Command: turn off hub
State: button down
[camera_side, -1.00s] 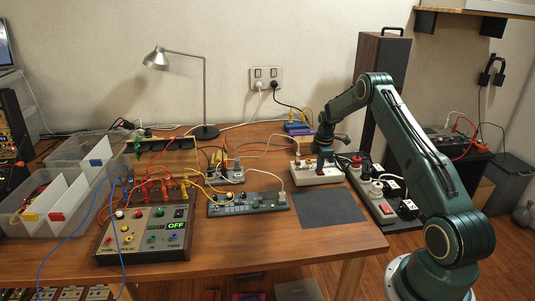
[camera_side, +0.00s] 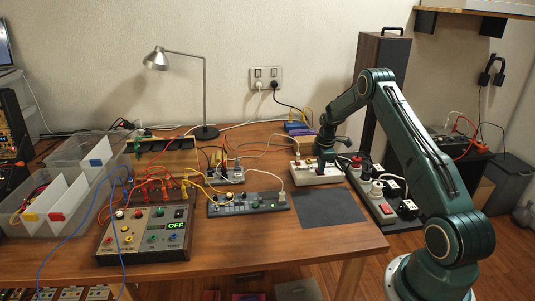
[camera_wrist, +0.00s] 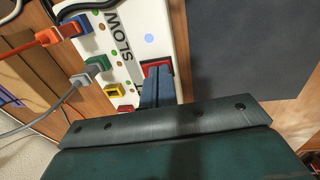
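The hub is a white strip with the word SLOW on it (camera_wrist: 110,22); in the side view it lies on the right part of the table (camera_side: 330,178). A red switch (camera_wrist: 147,69) sits in its face, and a small blue light (camera_wrist: 149,38) glows beside it. My gripper (camera_wrist: 157,80) is shut, its two dark fingers together, with nothing between them. It points down at the red switch, and its tips cover part of it. I cannot tell whether they touch or press it. In the side view my gripper (camera_side: 321,164) is over the hub.
An orange plug (camera_wrist: 48,37) and a grey plug (camera_wrist: 80,79) with cables stand in the hub. A black power strip (camera_side: 383,206) lies to its right. A dark mat (camera_side: 328,208) lies bare in front. A box at left shows OFF (camera_side: 176,225).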

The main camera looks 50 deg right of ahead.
jog(key=shift+s+a+f, duration=0.1)
jog(key=shift+r, duration=0.85)
notch_tip(320, 180, up, 12)
jog(key=s+a, duration=0.1)
jog(key=shift+r, duration=0.2)
jog(key=shift+w+d+r, duration=0.15)
jog(key=shift+w+d, duration=0.25)
jog(key=shift+w, duration=0.2)
dwell(0.4)
jog(key=f, duration=0.9)
jog(key=w+d+f, duration=0.1)
jog(key=f, duration=0.4)
jog(key=shift+w+d, duration=0.1)
